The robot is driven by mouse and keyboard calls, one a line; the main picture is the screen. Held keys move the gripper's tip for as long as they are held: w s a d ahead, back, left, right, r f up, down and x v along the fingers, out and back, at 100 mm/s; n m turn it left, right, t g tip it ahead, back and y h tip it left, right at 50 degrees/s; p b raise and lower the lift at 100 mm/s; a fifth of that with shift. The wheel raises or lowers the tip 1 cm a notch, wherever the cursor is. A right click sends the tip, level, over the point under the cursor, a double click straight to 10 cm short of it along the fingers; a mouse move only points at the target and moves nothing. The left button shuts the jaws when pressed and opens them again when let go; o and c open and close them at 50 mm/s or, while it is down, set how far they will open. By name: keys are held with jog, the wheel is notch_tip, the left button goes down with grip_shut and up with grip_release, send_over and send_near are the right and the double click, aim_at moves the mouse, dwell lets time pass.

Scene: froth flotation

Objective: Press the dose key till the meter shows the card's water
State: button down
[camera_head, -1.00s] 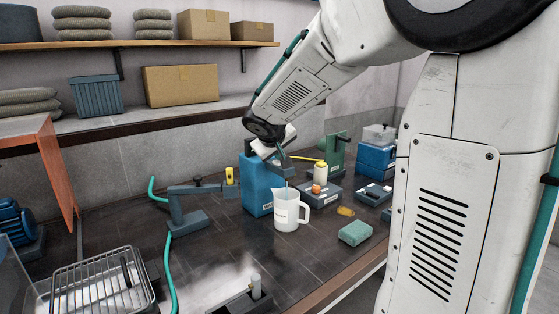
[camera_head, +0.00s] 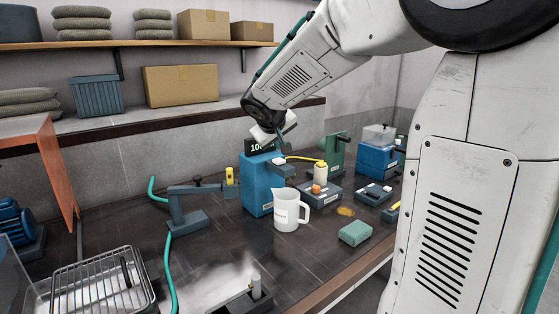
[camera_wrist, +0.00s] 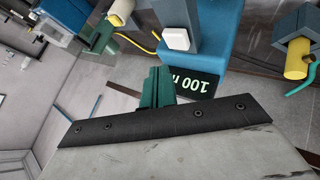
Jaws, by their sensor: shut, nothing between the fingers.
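The blue dosing unit (camera_head: 257,186) stands on the bench, with a white measuring jug (camera_head: 291,211) close in front of it. The dark meter (camera_wrist: 189,84) reads 100 with green-white digits, upside down in the wrist view. In the head view my arm partly covers the meter (camera_head: 256,147). My gripper (camera_wrist: 156,86), with green fingers, is shut and empty, above the unit and apart from the key. I cannot make out a card.
A grey stand with a yellow part (camera_head: 229,176) stands left of the unit. A wire basket (camera_head: 103,286) is at front left.

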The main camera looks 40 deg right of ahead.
aim_at(281, 161)
jog(key=shift+r, duration=1.7)
dwell(1.2)
jog(key=shift+s+d, duration=0.1)
jog(key=shift+d, duration=0.2)
jog(key=s+d+m+y, duration=0.3)
jog(key=s+d+m, duration=0.1)
jog(key=d+m, duration=0.15)
jog(key=w+a+r+m+t+y, duration=0.1)
jog(key=w+a+r+t+y, duration=0.2)
jog(key=w+a+y, duration=0.1)
jog(key=shift+a+r+m+y, duration=0.4)
jog(key=shift+a+y, duration=0.1)
jog(key=shift+a, duration=0.15)
